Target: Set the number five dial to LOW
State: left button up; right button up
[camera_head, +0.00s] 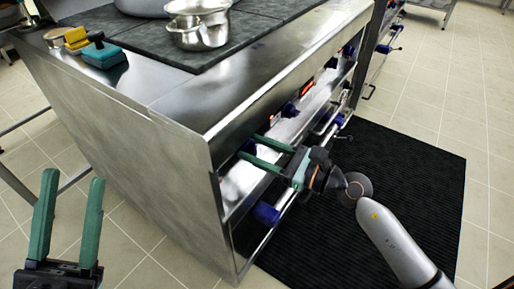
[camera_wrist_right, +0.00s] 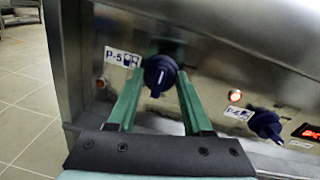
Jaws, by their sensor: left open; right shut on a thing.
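The number five dial (camera_wrist_right: 160,72) is a dark blue knob on the steel stove front, beside a label (camera_wrist_right: 122,58) reading P-5. In the head view the dial is mostly hidden between the fingertips. My left gripper (camera_head: 73,178) is open and empty, low at the left, away from the stove. I cannot read a LOW mark.
The P-4 dial (camera_wrist_right: 265,124) is right of the held dial, with a lit red lamp (camera_wrist_right: 235,96) near it. A steel pot (camera_head: 200,32) and sponges (camera_head: 104,52) sit on top. A blue-ended rail (camera_head: 266,213) runs below. A black mat (camera_head: 400,170) covers the floor.

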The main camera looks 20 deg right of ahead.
grip_shut()
